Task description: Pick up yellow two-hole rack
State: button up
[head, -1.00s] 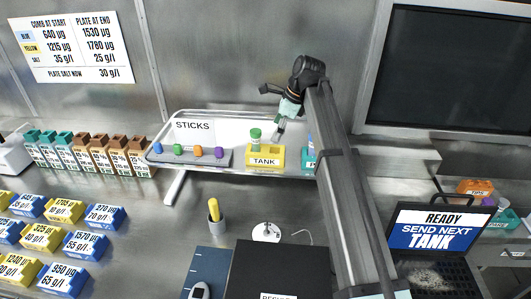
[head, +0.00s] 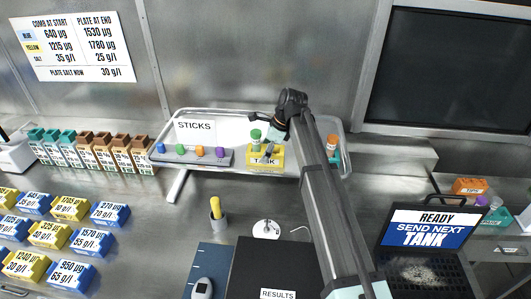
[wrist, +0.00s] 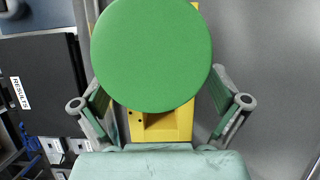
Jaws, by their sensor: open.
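The yellow two-hole rack (head: 279,153), labelled TANK, stands on the raised tray near the middle of the head view. A green-capped tube (head: 255,137) stands in its left hole. My gripper (head: 268,149) is just above the rack, partly covering it. In the wrist view the large green cap (wrist: 150,50) hides much of the yellow rack (wrist: 186,125), and one empty square hole shows. My open gripper (wrist: 160,92) has one finger on each side of the rack. I cannot tell whether either finger touches it.
A grey strip with several coloured sticks (head: 200,152) lies left of the rack on the tray (head: 310,126). A rack with an orange-capped tube (head: 332,142) stands to the right, partly behind my arm. A black RESULTS box (head: 265,262) is on the bench in front.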

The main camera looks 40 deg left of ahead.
jog(key=c, duration=1.4)
